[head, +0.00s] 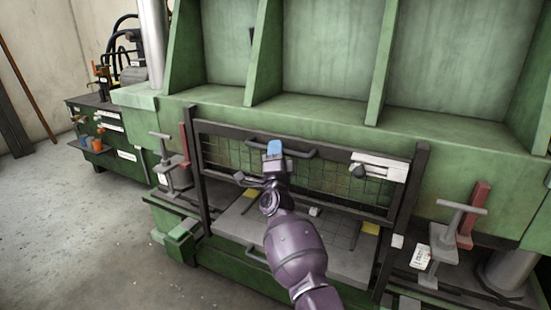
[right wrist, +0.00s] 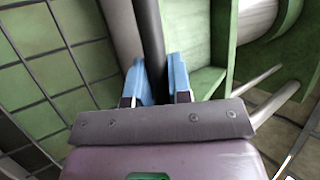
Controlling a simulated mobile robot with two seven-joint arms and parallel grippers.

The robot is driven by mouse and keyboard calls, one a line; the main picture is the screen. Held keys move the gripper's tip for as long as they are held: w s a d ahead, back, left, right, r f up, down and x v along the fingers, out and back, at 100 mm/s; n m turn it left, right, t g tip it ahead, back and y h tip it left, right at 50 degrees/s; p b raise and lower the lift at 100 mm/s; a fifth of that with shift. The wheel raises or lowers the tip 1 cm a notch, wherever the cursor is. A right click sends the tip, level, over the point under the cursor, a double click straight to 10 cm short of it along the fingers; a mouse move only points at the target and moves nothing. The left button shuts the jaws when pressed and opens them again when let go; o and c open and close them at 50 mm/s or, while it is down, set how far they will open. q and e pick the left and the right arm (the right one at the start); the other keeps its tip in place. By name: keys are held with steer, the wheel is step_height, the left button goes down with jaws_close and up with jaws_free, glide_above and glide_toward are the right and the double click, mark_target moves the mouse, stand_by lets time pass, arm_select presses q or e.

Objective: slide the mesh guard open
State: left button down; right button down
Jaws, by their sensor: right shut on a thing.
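The mesh guard (head: 225,151) is a dark-framed wire panel across the front of the green press, between two dark uprights. Its dark handle bar (head: 303,154) runs along its upper part. My right gripper (head: 274,148), with blue fingertips, is at the middle of this bar. In the right wrist view the blue fingers of my right gripper (right wrist: 158,85) stand on either side of the handle bar (right wrist: 150,40), shut on it. The mesh (right wrist: 45,60) shows at the left there. My right arm hides part of the guard's lower middle. My left gripper is not in view.
A pale latch-like block (head: 380,166) sits on the guard's upper right. A grey plate (head: 235,222) with yellow marks lies behind and below the mesh. Grey T-shaped clamps (head: 445,240) stand on both sides.

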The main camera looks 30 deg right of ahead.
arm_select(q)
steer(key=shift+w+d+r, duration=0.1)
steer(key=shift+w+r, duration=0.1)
arm_select(e)
steer(key=shift+r, duration=0.2)
steer(key=c, duration=1.1)
jaws_free()
steer(key=shift+s+a+f, duration=0.2)
steer(key=shift+s+f, duration=0.2)
steer(key=shift+s, duration=0.05)
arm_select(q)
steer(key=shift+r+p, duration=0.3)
arm_select(e)
steer(key=v, duration=0.9)
steer(key=shift+s+a, duration=0.2)
steer(key=shift+s, duration=0.1)
